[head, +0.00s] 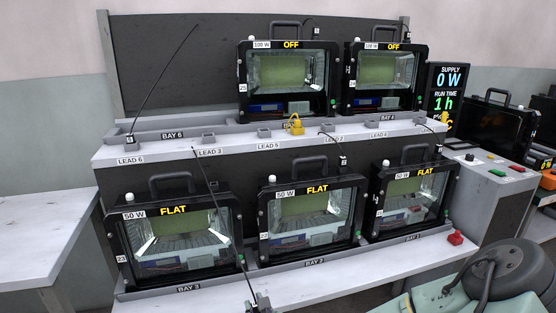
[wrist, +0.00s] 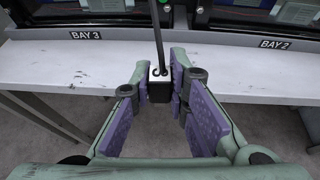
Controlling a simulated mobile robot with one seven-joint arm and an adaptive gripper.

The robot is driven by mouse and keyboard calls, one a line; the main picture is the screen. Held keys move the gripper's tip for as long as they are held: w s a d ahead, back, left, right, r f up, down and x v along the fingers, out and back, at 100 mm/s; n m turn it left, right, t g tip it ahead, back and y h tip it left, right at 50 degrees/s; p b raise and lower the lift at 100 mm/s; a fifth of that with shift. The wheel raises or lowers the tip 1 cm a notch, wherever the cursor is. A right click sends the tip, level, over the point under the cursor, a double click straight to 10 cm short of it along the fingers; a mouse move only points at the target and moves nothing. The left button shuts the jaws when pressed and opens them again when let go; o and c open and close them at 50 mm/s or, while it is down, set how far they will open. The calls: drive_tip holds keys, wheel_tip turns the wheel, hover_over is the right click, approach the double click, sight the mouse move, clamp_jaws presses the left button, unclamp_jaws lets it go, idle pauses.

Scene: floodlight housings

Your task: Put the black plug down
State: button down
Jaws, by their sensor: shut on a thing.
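The black plug (wrist: 159,90) with a white top face is held between the purple-padded fingers of my gripper (wrist: 161,80) in the wrist view. Its black cable rises from it, up the picture. The plug appears near the front edge of the white lower shelf (wrist: 120,66), between the BAY 3 and BAY 2 labels; its exact height cannot be told. In the head view a cable runs down from the LEAD 3 spot past the BAY 3 floodlight to a small dark plug (head: 262,303) at the bottom edge. My fingers are not clear there.
Floodlights reading FLAT stand in BAY 3 (head: 175,240), BAY 2 (head: 310,215) and the bay at right (head: 410,200). Two reading OFF stand above. A yellow plug (head: 296,125) sits on the upper ledge, a red one (head: 455,238) lower right. The shelf front strip (head: 340,282) is clear.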

drive_tip(key=w+d+f+m+h, duration=0.1)
drive_tip(key=d+f+m+h, duration=0.1)
drive_tip(key=f, duration=0.5)
drive_tip(key=w+d+f+m+h, duration=0.1)
drive_tip(key=d+f+m+h, duration=0.2)
drive_tip(key=f+m+h, duration=0.2)
drive_tip(key=shift+w+d+f+h, duration=0.15)
drive_tip(key=shift+d+f+h, duration=0.1)
drive_tip(key=shift+f+h, duration=0.6)
drive_tip(key=shift+f, duration=0.1)
